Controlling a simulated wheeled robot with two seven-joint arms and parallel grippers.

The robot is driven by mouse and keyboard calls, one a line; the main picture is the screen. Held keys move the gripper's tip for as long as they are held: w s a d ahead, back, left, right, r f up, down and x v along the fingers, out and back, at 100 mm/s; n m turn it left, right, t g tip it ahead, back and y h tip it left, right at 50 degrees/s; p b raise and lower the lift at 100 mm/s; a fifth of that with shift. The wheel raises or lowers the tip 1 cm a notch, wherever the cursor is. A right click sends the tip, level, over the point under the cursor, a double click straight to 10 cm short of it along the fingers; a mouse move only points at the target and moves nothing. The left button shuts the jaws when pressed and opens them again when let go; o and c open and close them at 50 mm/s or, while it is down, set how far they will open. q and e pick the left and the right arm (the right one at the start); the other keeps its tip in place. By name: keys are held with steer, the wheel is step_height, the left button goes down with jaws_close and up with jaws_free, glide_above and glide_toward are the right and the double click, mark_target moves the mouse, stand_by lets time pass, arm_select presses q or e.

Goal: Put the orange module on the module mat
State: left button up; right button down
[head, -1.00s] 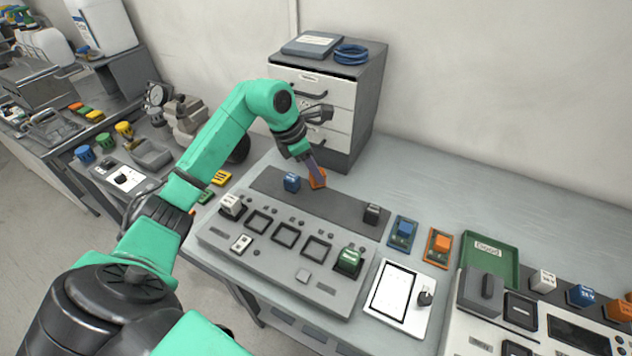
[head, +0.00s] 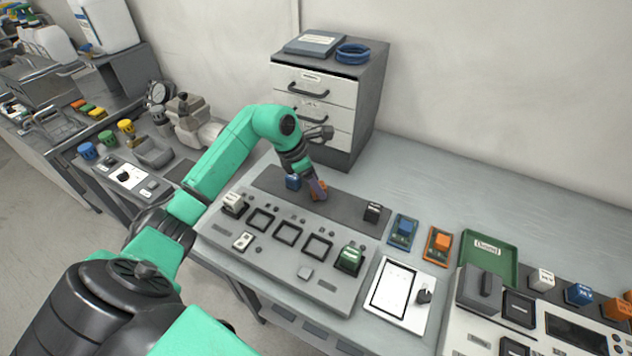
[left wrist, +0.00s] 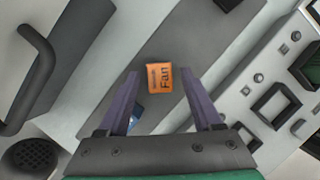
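The orange module (head: 321,191), labelled "Fan", is over the dark grey module mat (head: 342,203) behind the panel. In the left wrist view the module (left wrist: 161,78) shows against the mat (left wrist: 185,38) and appears to rest on it. My left gripper (head: 317,190) is at the module. In the left wrist view its two purple fingers (left wrist: 159,74) are open, one on each side of the module, with gaps between. A blue module (head: 293,182) stands on the mat to the left, partly hidden by the left finger in the wrist view (left wrist: 137,115). My right gripper is not in view.
A black module (head: 373,212) stands at the mat's right end. The socket panel (head: 275,250) lies in front, with white (head: 233,204) and green (head: 349,259) modules. A drawer cabinet (head: 325,95) stands close behind the mat. The bench at the back right is clear.

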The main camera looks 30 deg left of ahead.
arm_select(q)
steer(key=b+v, duration=0.1)
steer(key=v, duration=1.1)
steer(key=shift+r+b, duration=0.15)
steer(key=shift+b, duration=0.25)
